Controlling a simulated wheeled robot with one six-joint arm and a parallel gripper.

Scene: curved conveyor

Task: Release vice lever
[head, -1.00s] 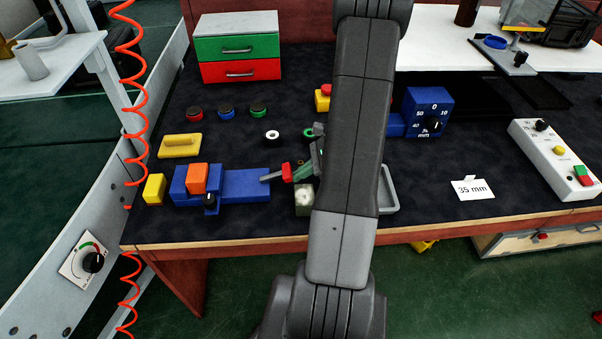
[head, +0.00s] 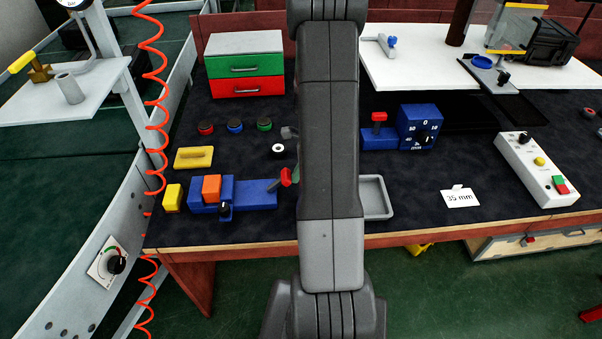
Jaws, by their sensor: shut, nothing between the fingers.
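The blue vice (head: 255,194) sits at the front left of the bench, with an orange block (head: 212,187) on it and a black knob at its front. At its right end is the red-tipped lever (head: 286,177), its red end tilted up beside my arm. A sliver of green shows next to it; I cannot tell what it is. My arm hides most of my gripper. A small grey part (head: 289,133) at the arm's left edge seems to be its tip, shut and empty, clear of the lever.
A blue dial unit (head: 418,126) with a red-topped handle (head: 379,118) stands right of my arm, behind a grey tray (head: 376,197). Red, blue and green buttons, a white ring (head: 278,149) and a yellow block (head: 193,158) lie left. Bare bench surrounds the 35 mm card (head: 460,198).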

